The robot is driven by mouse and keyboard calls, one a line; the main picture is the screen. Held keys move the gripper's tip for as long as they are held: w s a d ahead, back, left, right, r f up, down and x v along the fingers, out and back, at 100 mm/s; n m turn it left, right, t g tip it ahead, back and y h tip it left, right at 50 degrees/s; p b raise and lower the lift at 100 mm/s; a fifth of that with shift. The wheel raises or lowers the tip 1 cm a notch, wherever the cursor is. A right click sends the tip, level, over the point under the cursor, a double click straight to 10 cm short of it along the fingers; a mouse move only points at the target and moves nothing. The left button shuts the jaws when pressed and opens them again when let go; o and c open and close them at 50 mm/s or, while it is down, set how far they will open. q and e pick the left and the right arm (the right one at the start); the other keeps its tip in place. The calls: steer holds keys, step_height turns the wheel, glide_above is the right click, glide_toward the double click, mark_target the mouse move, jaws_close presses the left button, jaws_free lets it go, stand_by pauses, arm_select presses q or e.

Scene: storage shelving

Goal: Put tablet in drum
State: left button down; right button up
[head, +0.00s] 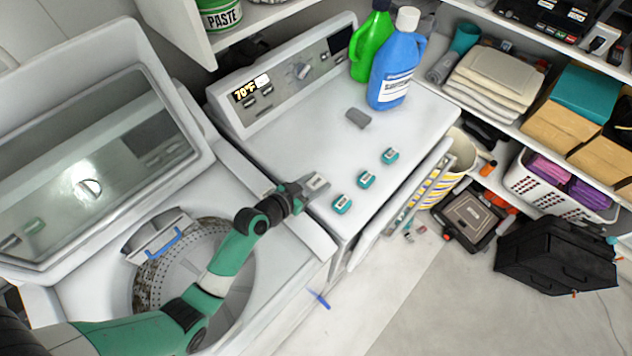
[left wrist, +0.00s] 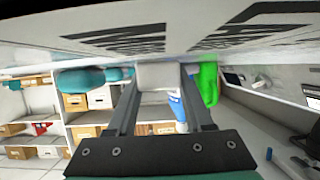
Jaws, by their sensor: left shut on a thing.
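The washer's open drum (head: 148,281) is a perforated metal tub at the lower left, partly hidden behind my left arm. My left gripper (head: 306,188) is at the front left edge of the neighbouring machine's top, to the right of the drum. It is shut on a small pale tablet (head: 317,182), which also shows between the fingers in the left wrist view (left wrist: 160,75). Three teal tablets with pale labels lie in a row on the machine's top: a near one (head: 342,204), a middle one (head: 366,179) and a far one (head: 390,155). My right gripper is not in view.
The washer lid (head: 95,150) stands open behind the drum. A blue bottle (head: 395,75) and a green bottle (head: 370,45) stand at the back of the machine top (head: 310,135). A small grey piece (head: 358,118) lies there too. Shelves fill the right.

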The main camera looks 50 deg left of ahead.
arm_select(q)
steer(key=shift+c, duration=1.5)
jaws_free()
steer(key=shift+f, duration=0.1)
steer(key=v, duration=1.1)
steer(key=shift+s+r, duration=0.2)
steer(key=shift+s, duration=0.05)
